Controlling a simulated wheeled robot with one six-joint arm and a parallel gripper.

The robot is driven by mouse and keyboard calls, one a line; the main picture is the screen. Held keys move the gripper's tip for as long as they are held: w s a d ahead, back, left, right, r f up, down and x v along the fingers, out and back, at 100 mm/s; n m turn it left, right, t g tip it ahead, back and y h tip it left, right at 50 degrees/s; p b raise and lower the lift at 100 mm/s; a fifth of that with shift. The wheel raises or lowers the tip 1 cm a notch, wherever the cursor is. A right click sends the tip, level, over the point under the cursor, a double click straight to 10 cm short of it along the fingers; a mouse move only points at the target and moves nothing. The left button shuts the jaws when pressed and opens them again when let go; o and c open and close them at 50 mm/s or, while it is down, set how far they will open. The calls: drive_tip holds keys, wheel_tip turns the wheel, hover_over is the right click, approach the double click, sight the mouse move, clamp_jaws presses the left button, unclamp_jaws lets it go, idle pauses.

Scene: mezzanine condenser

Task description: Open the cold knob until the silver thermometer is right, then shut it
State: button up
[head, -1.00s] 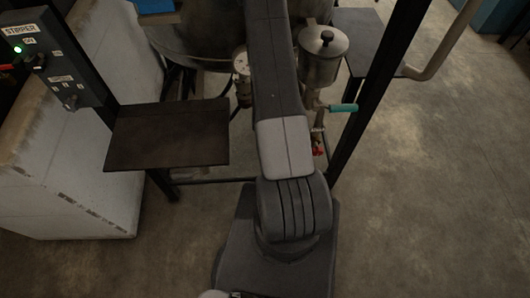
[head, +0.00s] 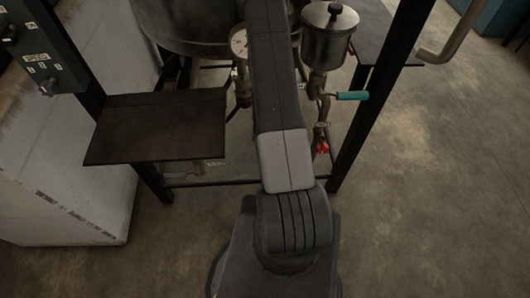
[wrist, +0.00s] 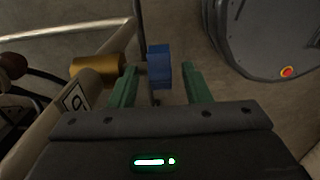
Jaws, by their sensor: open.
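A blue block-shaped knob (wrist: 159,72), which looks like the cold knob, shows in the wrist view between the two green fingers of my gripper (wrist: 160,82). The fingers are open with a gap on each side of it; whether they reach its depth I cannot tell. In the head view my arm hides the gripper and this knob. A round white-faced dial (head: 239,42) sits left of my arm, but its reading is too small to tell. I cannot make out which instrument is the silver thermometer.
In the wrist view a brass cylinder (wrist: 97,69) and a pale pipe with a tag lie left of the fingers. The head view shows a lidded metal pot (head: 329,38), a teal handle (head: 351,96), a red valve (head: 321,147) and a dark shelf (head: 158,127). The right floor is clear.

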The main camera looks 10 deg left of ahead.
drive_tip(key=shift+f, duration=0.45)
clamp_jaws()
drive_tip(key=shift+a+f+t+h+b, duration=0.1)
drive_tip(key=shift+a+t+h+b, duration=0.2)
drive_tip(key=shift+h, duration=0.7)
drive_tip(key=shift+s+h, duration=0.1)
drive_tip(key=shift+h, duration=0.3)
